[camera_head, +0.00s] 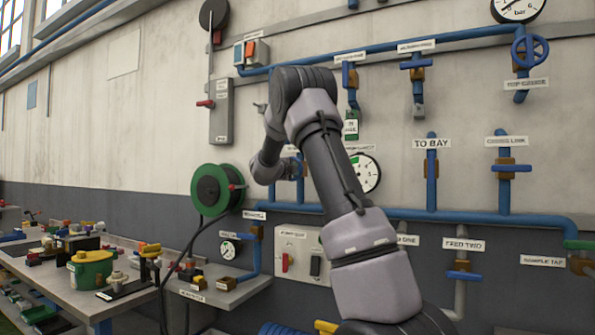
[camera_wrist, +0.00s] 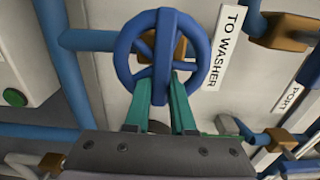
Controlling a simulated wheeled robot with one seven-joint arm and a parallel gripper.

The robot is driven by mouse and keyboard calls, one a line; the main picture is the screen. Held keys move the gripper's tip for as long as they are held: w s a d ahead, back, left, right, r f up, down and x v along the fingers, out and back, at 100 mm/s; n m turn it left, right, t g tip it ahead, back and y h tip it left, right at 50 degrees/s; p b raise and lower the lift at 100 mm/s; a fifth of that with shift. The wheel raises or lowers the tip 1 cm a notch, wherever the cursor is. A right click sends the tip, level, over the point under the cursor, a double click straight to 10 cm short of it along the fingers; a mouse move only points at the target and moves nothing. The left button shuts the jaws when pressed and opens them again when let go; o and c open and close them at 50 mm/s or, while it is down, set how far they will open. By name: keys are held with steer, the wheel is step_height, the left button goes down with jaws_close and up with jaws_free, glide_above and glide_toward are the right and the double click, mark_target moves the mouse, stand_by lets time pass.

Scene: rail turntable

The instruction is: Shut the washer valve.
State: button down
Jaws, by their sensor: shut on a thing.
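The washer valve has a blue handwheel (camera_wrist: 161,38) on a brass body in the wrist view. A white label reading TO WASHER (camera_wrist: 223,48) stands just to its right. My gripper (camera_wrist: 163,88) reaches up to the wheel from below. Its two teal fingers are shut on the wheel's blue middle bar, one on each side of it.
In the wrist view a brass-bodied valve (camera_wrist: 288,30) is close at upper right. A cluttered bench (camera_head: 125,300) stands at the left.

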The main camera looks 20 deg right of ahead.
steer(key=shift+f, duration=0.15)
steer(key=c, duration=0.8)
jaws_free()
steer(key=shift+o, duration=0.2)
steer(key=shift+a, duration=0.1)
steer(key=v, duration=1)
steer(key=shift+s+a, duration=0.25)
